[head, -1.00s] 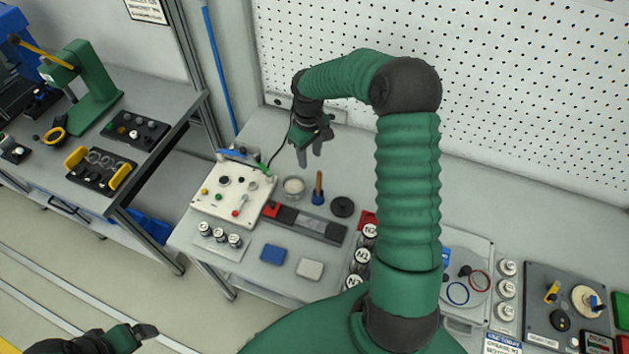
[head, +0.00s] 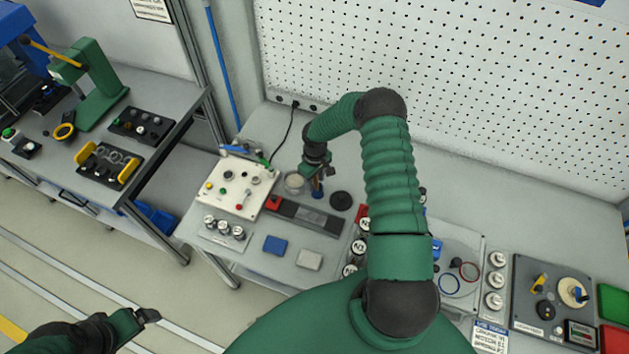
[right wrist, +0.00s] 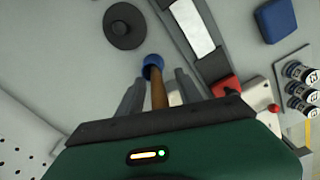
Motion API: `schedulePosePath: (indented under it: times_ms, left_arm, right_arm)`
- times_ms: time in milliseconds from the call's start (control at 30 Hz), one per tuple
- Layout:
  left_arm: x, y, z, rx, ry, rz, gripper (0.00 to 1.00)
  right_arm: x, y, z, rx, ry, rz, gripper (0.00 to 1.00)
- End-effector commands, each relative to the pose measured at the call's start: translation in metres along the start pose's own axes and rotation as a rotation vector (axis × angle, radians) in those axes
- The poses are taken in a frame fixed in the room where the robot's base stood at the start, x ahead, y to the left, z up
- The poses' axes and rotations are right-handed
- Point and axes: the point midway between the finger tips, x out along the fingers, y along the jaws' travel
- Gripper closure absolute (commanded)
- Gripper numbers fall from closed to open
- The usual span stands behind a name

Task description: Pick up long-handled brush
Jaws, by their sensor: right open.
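The long-handled brush has a wooden handle (right wrist: 159,97) and a blue lower part (right wrist: 153,62) in the right wrist view. It seems to stand upright on the bench. In the head view its blue part (head: 317,192) shows just below my right gripper (head: 314,180), which hides most of the handle. My right gripper (right wrist: 159,78) is open, with one finger on each side of the handle in the right wrist view. Whether a finger touches it is unclear. My left gripper (head: 147,316) is at the lower left, away from the bench; its jaw opening is unclear.
A round dish (head: 294,182) stands left of the brush and a black disc (head: 340,199) right of it. A white control panel (head: 227,190) lies further left. A dark tray (head: 310,217) and a blue block (head: 275,245) lie nearer me. The pegboard wall (head: 440,90) rises behind.

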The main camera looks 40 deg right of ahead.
Motion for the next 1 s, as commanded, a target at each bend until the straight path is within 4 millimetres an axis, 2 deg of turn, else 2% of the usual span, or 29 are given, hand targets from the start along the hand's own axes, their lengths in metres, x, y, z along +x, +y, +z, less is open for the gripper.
schedulePosePath:
  times_ms: [67, 367, 833, 1000]
  left_arm:
    - [0.001, 0.0, 0.0, 0.001, 0.0, 0.0, 0.11]
    - [0.001, 0.001, 0.0, 0.002, 0.0, 0.001, 0.11]
    - [0.001, 0.0, 0.0, 0.001, 0.0, 0.0, 0.11]
    - [0.009, 0.0, 0.002, 0.001, 0.0, 0.0, 0.11]
  right_arm:
    - [0.002, 0.003, 0.0, 0.001, 0.0, -0.002, 0.59]
    - [0.0, 0.0, 0.0, 0.0, -0.001, 0.001, 0.99]
    - [-0.001, 0.001, 0.0, 0.001, 0.0, 0.001, 1.0]
    - [-0.015, 0.003, 0.0, 0.001, 0.001, 0.002, 1.0]
